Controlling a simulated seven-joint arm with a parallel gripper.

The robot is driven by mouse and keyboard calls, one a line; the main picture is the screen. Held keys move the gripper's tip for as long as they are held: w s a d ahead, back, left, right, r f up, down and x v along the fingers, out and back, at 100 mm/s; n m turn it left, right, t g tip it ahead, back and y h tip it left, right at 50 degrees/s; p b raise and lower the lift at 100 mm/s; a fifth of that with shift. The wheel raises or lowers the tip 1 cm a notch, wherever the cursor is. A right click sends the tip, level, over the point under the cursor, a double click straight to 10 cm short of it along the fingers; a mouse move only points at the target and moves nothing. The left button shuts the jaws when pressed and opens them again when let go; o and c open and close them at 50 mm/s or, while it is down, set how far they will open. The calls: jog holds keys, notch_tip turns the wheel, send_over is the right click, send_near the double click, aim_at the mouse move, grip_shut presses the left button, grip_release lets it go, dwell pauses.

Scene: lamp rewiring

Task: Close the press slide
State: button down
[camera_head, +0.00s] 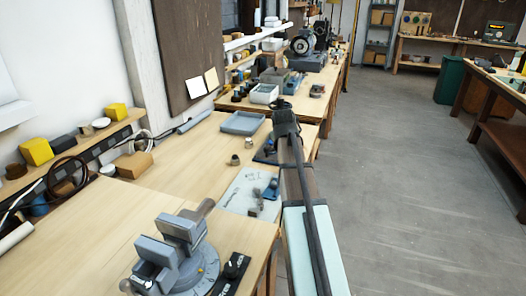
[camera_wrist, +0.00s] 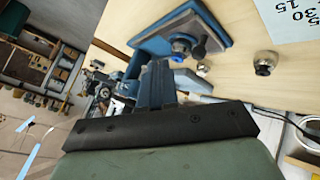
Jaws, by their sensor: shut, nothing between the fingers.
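A low blue fixture, which looks like the press, lies on the bench. It shows in the wrist view as a blue plate (camera_wrist: 153,43) with a grey top, bearing a blue round knob (camera_wrist: 181,47) and a dark knob. In the head view the fixture (camera_head: 264,155) is partly hidden behind my arm. I cannot tell which part is the slide or how far open it stands. My gripper (camera_wrist: 157,66) is shut and empty, its fingers close beside the plate in the picture; contact cannot be told. In the head view my gripper (camera_head: 284,112) is above the bench's right edge.
Two small metal cups (camera_wrist: 265,62) (camera_wrist: 203,70) stand near the fixture. A pale marked mat (camera_head: 237,190) with tools lies nearer, and a blue-grey tray (camera_head: 243,122) farther back. A vise (camera_head: 172,255) stands at the front. The aisle floor right of the bench is clear.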

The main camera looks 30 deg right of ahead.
jog(key=a+n+g+y, duration=0.1)
jog(key=a+n+y, duration=0.1)
jog(key=a, duration=1)
jog(key=x, duration=0.5)
jog(key=d+x, duration=0.1)
jog(key=x, duration=0.2)
jog(key=shift+d+f, duration=0.15)
jog(key=shift+f, duration=0.15)
jog(key=shift+w+d, duration=0.3)
jog(key=shift+d, duration=0.2)
jog(key=shift+w+d, duration=0.3)
jog(key=shift+d, duration=0.2)
jog(key=shift+w+d, duration=0.3)
jog(key=shift+d, duration=0.5)
